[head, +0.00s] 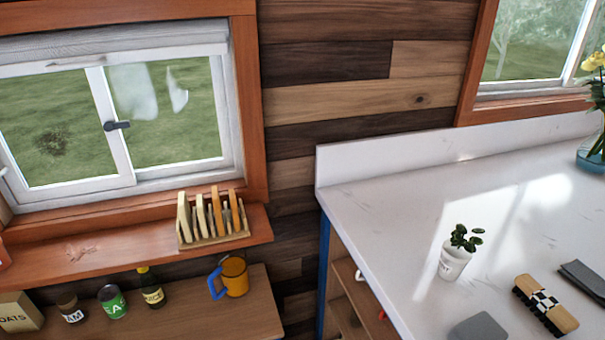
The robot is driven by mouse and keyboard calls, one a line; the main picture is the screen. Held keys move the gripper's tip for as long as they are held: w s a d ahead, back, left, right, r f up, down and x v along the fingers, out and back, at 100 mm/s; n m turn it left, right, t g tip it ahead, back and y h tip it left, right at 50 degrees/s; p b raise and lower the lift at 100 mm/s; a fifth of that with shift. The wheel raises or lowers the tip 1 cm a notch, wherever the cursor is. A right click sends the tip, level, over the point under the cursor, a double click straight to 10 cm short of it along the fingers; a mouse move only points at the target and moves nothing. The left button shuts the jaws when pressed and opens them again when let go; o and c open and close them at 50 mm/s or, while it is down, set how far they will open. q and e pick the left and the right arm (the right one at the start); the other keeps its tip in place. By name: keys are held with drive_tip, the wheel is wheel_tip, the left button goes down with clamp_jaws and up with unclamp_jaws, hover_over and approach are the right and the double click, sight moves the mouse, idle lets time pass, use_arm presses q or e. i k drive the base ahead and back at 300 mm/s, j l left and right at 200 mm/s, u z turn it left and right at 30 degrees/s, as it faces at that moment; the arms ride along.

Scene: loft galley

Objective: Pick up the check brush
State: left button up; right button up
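The check brush (544,304) lies on the white countertop (395,222) at the lower right of the head view. It has a light wooden body, a black-and-white checkered band across its middle and dark bristles along its lower left side. It lies at a slant, and nothing covers it. Neither of my grippers shows in the head view.
Near the brush are a white potted plant (455,258), a grey flat block (478,327) and a dark folded cloth-like item (585,280). A flower vase (592,150) stands at the right edge. A mug (234,276) and small containers stand on the wooden shelf (190,318).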

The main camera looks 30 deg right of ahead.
sight(546, 305)
drive_tip(key=l+z, duration=0.1)
drive_tip(key=z, duration=2.25)
drive_tip(key=l, duration=0.1)
